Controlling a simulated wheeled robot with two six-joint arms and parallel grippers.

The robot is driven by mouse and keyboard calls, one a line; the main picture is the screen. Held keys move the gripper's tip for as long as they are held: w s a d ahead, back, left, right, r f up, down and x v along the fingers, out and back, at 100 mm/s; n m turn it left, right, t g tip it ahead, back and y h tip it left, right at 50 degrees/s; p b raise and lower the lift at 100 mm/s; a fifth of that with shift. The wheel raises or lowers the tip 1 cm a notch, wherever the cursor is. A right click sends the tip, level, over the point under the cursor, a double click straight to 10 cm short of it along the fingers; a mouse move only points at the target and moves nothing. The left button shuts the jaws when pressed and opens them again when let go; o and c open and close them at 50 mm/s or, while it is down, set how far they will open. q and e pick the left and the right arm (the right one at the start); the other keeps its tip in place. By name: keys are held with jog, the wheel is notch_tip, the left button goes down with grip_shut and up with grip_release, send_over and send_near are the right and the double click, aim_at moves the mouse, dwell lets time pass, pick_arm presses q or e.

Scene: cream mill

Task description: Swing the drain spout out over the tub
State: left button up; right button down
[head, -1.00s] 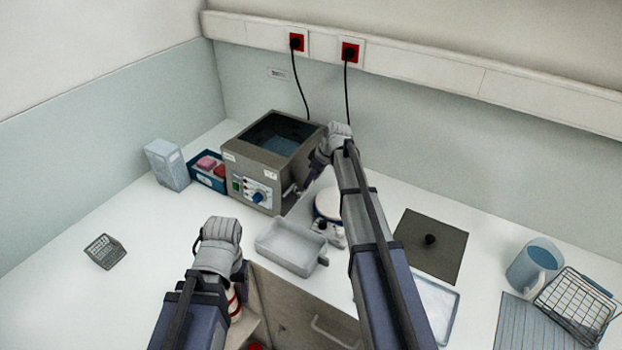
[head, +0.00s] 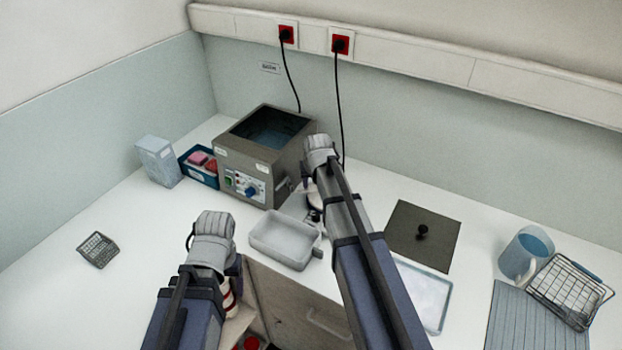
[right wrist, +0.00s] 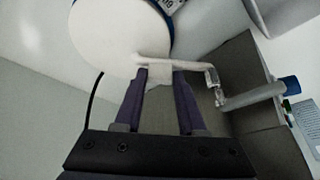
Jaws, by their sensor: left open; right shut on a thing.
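The drain spout (right wrist: 185,63) shows in the right wrist view as a pale arm bent off a grey pipe beside the steel bath. My right gripper (right wrist: 159,76) is shut on the spout's outer end. In the head view my right arm's wrist (head: 319,150) is at the bath's right side and hides most of the spout. The pale shallow tub (head: 262,243) sits on the counter in front of the bath, near the counter edge. My left gripper (head: 213,232) is empty and left of the tub; its fingertips are hidden from the head camera.
The steel bath (head: 240,178) holds liquid. A round white plate (right wrist: 105,38) with a blue rim is close beside my right fingers. A dark lid (head: 425,235) and a white tray (head: 432,300) lie to the right.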

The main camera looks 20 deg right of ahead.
jog(key=s+m, duration=0.1)
jog(key=m, duration=0.1)
jog(key=s+a+m+g+h, duration=0.1)
jog(key=m, duration=0.1)
jog(key=shift+s+a+m+h, duration=0.15)
jog(key=shift+s+m+h, duration=0.15)
jog(key=s+a+m+g+h, duration=0.2)
jog(key=a+m+g, duration=0.2)
jog(key=m, duration=0.9)
jog(key=shift+s+a, duration=0.2)
jog(key=shift+a, duration=1.25)
jog(key=shift+c, duration=2.4)
grip_release()
jog(key=shift+r, duration=0.1)
